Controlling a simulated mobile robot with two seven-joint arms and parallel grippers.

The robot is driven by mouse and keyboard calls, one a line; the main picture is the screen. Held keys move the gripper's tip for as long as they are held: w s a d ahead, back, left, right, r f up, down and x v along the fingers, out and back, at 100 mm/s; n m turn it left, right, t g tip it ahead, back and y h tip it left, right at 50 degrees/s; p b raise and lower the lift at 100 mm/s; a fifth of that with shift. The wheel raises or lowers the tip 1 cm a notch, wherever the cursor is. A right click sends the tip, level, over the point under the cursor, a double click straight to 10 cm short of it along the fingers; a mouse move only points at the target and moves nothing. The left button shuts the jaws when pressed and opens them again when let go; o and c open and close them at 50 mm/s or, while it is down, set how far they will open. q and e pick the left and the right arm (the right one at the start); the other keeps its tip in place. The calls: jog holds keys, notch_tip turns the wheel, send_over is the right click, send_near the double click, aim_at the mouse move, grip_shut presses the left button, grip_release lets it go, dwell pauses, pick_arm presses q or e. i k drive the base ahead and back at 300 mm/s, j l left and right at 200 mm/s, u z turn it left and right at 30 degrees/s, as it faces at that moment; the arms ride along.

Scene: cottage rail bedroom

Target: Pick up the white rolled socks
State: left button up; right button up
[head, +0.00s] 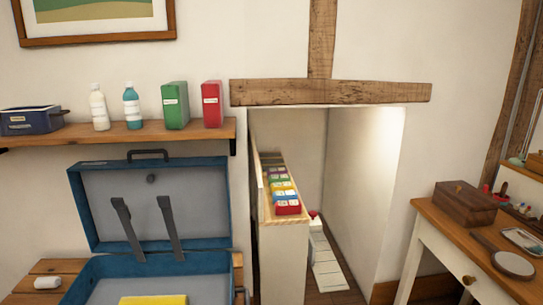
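A small white rolled bundle, which looks like the white rolled socks (47,282), lies on a wooden slatted surface (22,290) at the lower left of the head view. It is left of the open blue suitcase (78,225) and apart from it. Neither of my grippers is in view.
The suitcase lid stands up with two dark straps; a yellow item (153,300) lies inside. A wall shelf (190,134) above holds bottles, boxes and a blue container. A low partition (284,265) and an alcove are right of it. A desk (440,225) stands far right.

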aim_at(44, 283)
jog(key=u, duration=1.55)
jog(key=z, duration=0.45)
jog(key=i+j+z, duration=0.1)
jog(key=j+z, duration=0.15)
jog(key=z, duration=0.2)
jog(key=i+j+z, duration=0.1)
jog(key=j+z, duration=0.15)
jog(key=z, duration=0.2)
jog(key=j+z, duration=0.4)
jog(key=j, duration=0.3)
jog(key=j+z, duration=0.2)
jog(key=j, duration=1.3)
